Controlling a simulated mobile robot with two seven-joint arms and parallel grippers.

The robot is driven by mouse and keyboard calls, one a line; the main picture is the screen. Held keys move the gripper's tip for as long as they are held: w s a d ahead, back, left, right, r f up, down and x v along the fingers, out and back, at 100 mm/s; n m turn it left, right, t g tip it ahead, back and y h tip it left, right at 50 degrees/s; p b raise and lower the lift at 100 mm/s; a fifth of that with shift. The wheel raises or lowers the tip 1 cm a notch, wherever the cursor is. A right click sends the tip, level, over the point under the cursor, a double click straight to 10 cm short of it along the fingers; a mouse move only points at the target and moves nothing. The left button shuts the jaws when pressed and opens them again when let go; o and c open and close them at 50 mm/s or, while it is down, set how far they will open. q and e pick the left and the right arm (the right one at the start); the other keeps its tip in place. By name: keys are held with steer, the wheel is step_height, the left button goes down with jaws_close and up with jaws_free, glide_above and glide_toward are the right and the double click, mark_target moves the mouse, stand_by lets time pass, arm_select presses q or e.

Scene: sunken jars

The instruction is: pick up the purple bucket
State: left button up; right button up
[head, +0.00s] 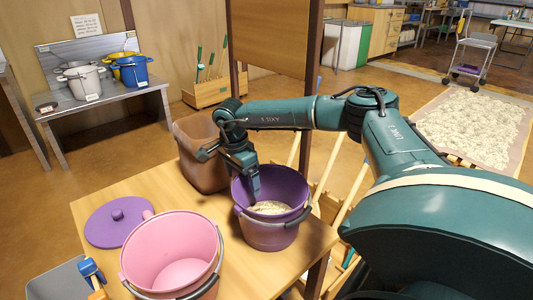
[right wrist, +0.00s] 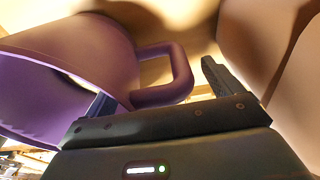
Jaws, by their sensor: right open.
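The purple bucket (head: 270,232) stands upright near the right edge of the wooden table, with pale material inside and a dark handle on its side. My right gripper (head: 250,183) reaches down at the bucket's far left rim. In the right wrist view the purple bucket (right wrist: 85,50) fills the left side, with a loop (right wrist: 182,72) sticking out from its wall. My right gripper (right wrist: 160,92) is open there, one finger at the bucket's mouth and the other outside, beyond the loop. I cannot tell if either finger touches. My left gripper is not in view.
A brown bin (head: 198,165) stands close behind the bucket. A pink bucket (head: 150,275) is at the front left, by a purple lid (head: 113,228). A grey bench (head: 105,103) holds more buckets. Bare wood (head: 160,190) lies left of the bin.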

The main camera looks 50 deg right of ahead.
steer(key=shift+w+r, duration=0.1)
steer(key=shift+r, duration=0.05)
steer(key=c, duration=1.6)
steer(key=shift+r, duration=0.25)
step_height(320, 180, up, 4)
steer(key=shift+r+p, duration=0.1)
steer(key=shift+p, duration=0.95)
steer(key=shift+c, duration=0.2)
step_height(320, 180, up, 4)
steer(key=shift+p, duration=0.65)
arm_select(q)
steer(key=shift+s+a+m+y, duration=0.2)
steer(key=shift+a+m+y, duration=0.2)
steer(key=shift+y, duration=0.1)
arm_select(e)
steer(key=shift+r, duration=0.65)
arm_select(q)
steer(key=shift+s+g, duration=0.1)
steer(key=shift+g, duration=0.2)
